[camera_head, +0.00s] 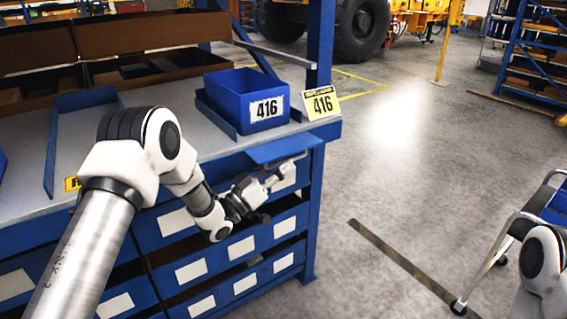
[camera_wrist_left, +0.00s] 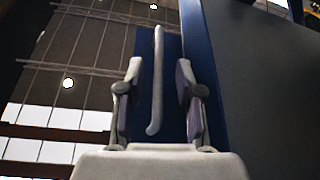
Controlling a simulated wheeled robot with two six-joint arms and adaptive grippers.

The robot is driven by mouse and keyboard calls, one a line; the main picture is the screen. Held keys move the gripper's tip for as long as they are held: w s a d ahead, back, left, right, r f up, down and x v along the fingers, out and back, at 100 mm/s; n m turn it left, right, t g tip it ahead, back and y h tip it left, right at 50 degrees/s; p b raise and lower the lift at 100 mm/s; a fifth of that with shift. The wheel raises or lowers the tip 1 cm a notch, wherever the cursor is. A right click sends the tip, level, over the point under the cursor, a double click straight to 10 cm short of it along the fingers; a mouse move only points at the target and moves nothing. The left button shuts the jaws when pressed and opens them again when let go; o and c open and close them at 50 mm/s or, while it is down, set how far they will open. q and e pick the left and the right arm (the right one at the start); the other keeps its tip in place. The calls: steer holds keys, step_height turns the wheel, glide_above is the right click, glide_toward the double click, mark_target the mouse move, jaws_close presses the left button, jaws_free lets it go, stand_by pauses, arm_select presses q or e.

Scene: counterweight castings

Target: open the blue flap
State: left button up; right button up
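The blue flap (camera_head: 283,149) juts out from the bench's front edge at its right end, below the blue bin. A pale bar handle (camera_wrist_left: 157,85) runs along it in the left wrist view. My left gripper (camera_head: 272,180) is just below the flap in the head view. In the left wrist view its two fingers stand apart, one on each side of the handle, with gaps showing. I see no clear contact with the handle. The fingers partly hide the flap's side edges. My right gripper is out of view; only part of my right arm shows at the lower right.
Blue drawers (camera_head: 235,250) with white labels lie below. A blue post rises behind the sign. The floor (camera_head: 400,170) to the right is mostly clear.

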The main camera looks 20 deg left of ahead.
arm_select(q)
steer(key=shift+x, duration=1)
steer(key=shift+s, duration=0.1)
steer(key=shift+f, duration=0.1)
jaws_close()
steer(key=n, duration=0.1)
steer(key=r+n+y+p, duration=0.1)
steer(key=n, duration=0.1)
steer(key=shift+s+d+t, duration=0.2)
steer(key=shift+d+t, duration=0.1)
steer(key=shift+d, duration=0.05)
jaws_free()
steer(key=v, duration=1.2)
